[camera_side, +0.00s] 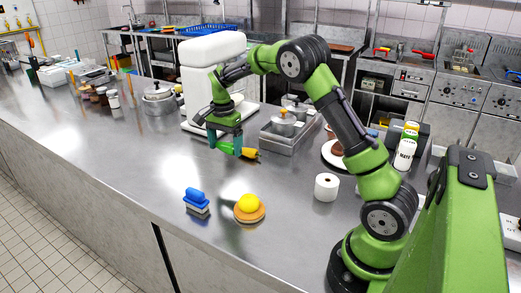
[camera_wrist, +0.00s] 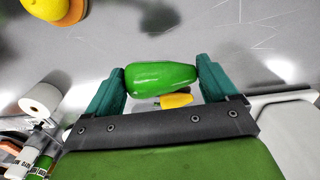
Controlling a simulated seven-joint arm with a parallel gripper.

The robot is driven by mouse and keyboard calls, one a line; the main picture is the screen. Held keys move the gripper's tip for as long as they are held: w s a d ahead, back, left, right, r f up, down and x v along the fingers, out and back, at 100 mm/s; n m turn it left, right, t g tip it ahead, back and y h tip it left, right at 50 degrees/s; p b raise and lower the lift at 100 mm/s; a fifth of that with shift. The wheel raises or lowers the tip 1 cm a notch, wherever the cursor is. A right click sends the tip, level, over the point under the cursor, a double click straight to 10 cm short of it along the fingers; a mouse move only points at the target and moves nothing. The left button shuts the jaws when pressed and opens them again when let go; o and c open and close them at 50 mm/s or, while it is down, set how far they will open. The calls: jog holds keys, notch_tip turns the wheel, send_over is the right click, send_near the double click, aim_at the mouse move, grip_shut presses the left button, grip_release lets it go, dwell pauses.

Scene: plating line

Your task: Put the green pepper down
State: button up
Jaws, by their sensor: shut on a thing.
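The green pepper (camera_side: 226,148) is between the two teal fingers of my gripper (camera_side: 225,147), above the metal counter. In the wrist view the pepper (camera_wrist: 162,77) lies crosswise, with its ends against the fingers of my gripper (camera_wrist: 162,80). The gripper is shut on it. A yellow pepper-like thing (camera_side: 250,154) shows just right of the fingers in the side view. It also shows small below the green pepper in the wrist view (camera_wrist: 177,100), partly hidden; its exact distance is hard to tell.
A yellow ball (camera_side: 249,203) on an orange base (camera_side: 249,215) and a blue brush (camera_side: 196,197) are near the front edge. A white roll (camera_side: 327,187) stands right. A metal tray with pots (camera_side: 287,142) and a white machine (camera_side: 205,75) are behind.

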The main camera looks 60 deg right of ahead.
send_over(228, 179)
notch_tip(228, 179, down, 5)
jog(key=shift+f, duration=2.45)
jog(key=shift+f, duration=0.1)
jog(key=o, duration=0.8)
notch_tip(228, 179, up, 12)
jog(key=shift+r, duration=0.15)
jog(key=s+a+r+n+t, duration=0.25)
jog(key=s+a+r, duration=0.35)
jog(key=r, duration=0.3)
jog(key=s+a+r+n+t+y, duration=0.1)
jog(key=s+a+n+t, duration=0.1)
jog(key=s+a+n, duration=0.3)
jog(key=s+a+r+n+t+y, duration=0.1)
jog(key=s+a+n, duration=0.5)
jog(key=s, duration=0.7)
jog(key=shift+r+t, duration=0.4)
jog(key=shift+t, duration=0.45)
